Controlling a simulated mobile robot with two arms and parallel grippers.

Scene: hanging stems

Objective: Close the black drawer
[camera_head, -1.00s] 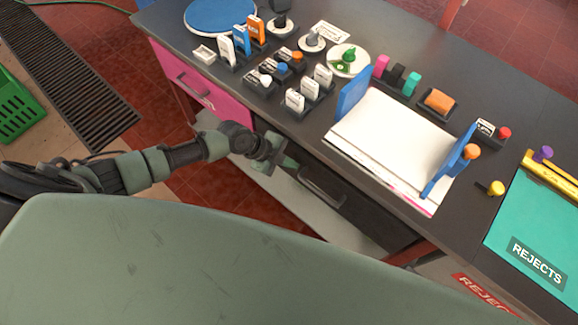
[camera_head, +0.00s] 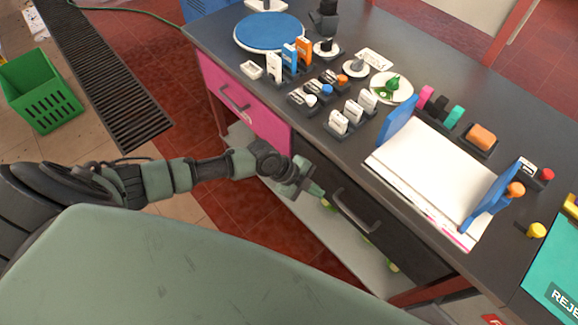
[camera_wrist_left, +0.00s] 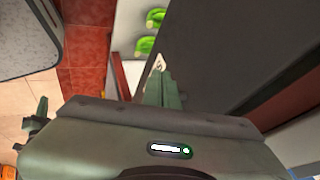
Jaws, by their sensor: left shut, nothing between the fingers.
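The black drawer (camera_head: 395,240) is in the front of the dark workbench, right of a pink drawer (camera_head: 262,125) in the head view. Its front carries a dark bar handle (camera_head: 355,213). The front looks close to the bench face; I cannot tell how large any gap is. My left gripper (camera_head: 312,190) is shut and empty, its fingertips by the left part of the black front, left of the handle. Touch is unclear. In the left wrist view my fingers (camera_wrist_left: 162,85) point along a dark panel (camera_wrist_left: 235,45), probably the drawer front. My right gripper is not in view.
The bench top (camera_head: 335,160) holds a blue disc (camera_head: 270,32), several small labelled blocks, and white sheets (camera_head: 430,180) between blue bookends. A pale lower shelf (camera_head: 300,220) carries green items (camera_wrist_left: 145,45). A green crate (camera_head: 42,92) stands on the floor at left.

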